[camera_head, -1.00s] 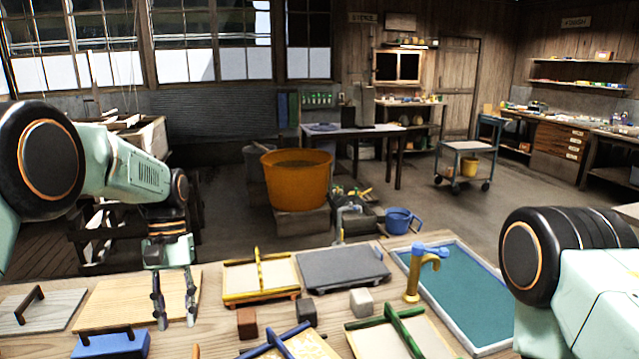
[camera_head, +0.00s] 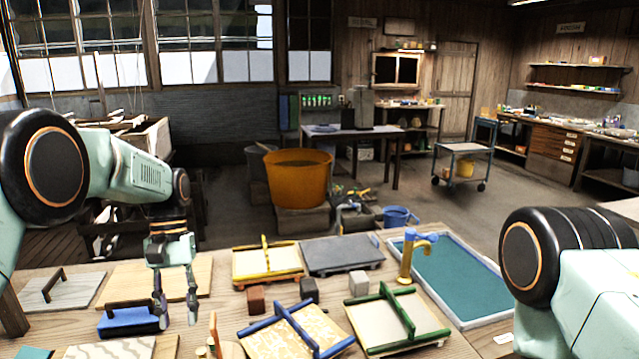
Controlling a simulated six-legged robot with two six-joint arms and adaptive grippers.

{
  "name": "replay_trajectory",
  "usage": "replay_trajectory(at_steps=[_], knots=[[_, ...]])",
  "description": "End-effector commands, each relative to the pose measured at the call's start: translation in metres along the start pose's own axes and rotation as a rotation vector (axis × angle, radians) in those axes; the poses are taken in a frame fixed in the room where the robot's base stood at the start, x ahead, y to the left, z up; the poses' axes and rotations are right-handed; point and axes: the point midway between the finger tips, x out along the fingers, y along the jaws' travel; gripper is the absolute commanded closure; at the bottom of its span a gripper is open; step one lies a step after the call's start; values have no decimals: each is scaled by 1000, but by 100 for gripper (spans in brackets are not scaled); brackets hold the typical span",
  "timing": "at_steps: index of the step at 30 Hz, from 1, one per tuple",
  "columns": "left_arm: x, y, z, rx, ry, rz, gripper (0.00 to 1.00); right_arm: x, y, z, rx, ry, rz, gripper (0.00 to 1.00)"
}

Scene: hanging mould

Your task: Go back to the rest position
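My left gripper (camera_head: 176,308) points down over the left part of the wooden workbench (camera_head: 215,325), with its two fingers apart and nothing between them. It is in front of a plain wooden board (camera_head: 135,280) and just right of a blue block with a dark handle (camera_head: 125,322). I cannot tell how high it is above the bench. My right arm (camera_head: 575,280) enters from the right edge; its gripper is out of view.
On the bench are a yellow-framed mould (camera_head: 283,276), a grey slab (camera_head: 342,254), a blue-framed mould (camera_head: 262,347), a green-framed mould (camera_head: 378,330), small blocks and a teal basin (camera_head: 455,283) with a brass tap (camera_head: 408,258). An orange tub (camera_head: 298,180) stands behind.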

Motion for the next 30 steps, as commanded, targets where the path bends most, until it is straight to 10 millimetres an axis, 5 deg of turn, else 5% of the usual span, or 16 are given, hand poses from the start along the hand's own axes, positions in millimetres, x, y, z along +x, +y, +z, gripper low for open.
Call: replay_trajectory(at_steps=[11,17,23,30], knots=[[103,0,-18,20,48,-5,66,18,0,0,0,0,0,67],[186,-4,-15,41,89,-11,66,33,0,0,0,0,0,67],[286,-14,8,70,148,-17,66,52,0,0,0,0,0,67],[385,-29,61,112,226,-25,66,74,0,0,0,0,0,67]])
